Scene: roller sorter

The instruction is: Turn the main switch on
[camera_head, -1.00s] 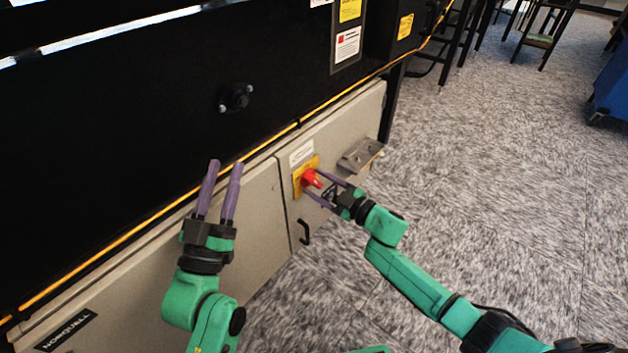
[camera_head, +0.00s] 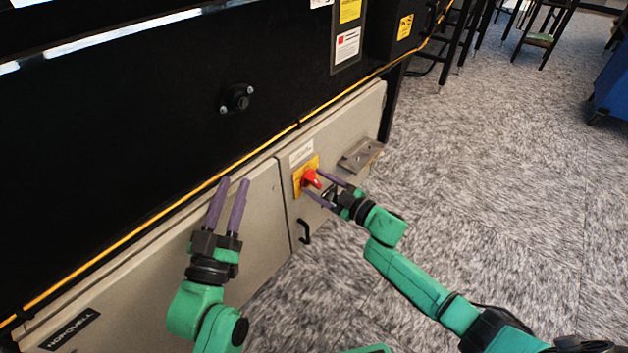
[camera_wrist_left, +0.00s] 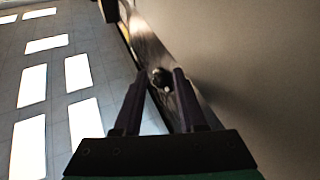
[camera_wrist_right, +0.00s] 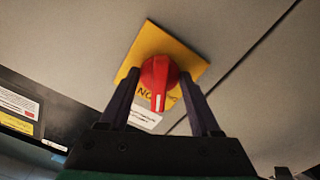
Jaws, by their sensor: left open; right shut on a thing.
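The main switch is a red rotary knob (camera_head: 311,179) on a yellow plate (camera_head: 298,183), fixed to the grey cabinet door. In the right wrist view the red knob (camera_wrist_right: 158,82) sits between my right gripper's purple fingers, with its white mark near the picture's bottom. My right gripper (camera_head: 325,189) is shut on the knob; the finger contact is hard to see. My left gripper (camera_head: 230,180) is open and empty, in front of the grey cabinet to the left of the switch. In the left wrist view no switch shows between its fingers (camera_wrist_left: 162,75).
A black door handle (camera_head: 304,232) is below the switch. A metal bracket (camera_head: 361,154) sticks out to its right. A yellow cable (camera_head: 215,178) runs along the cabinet top.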

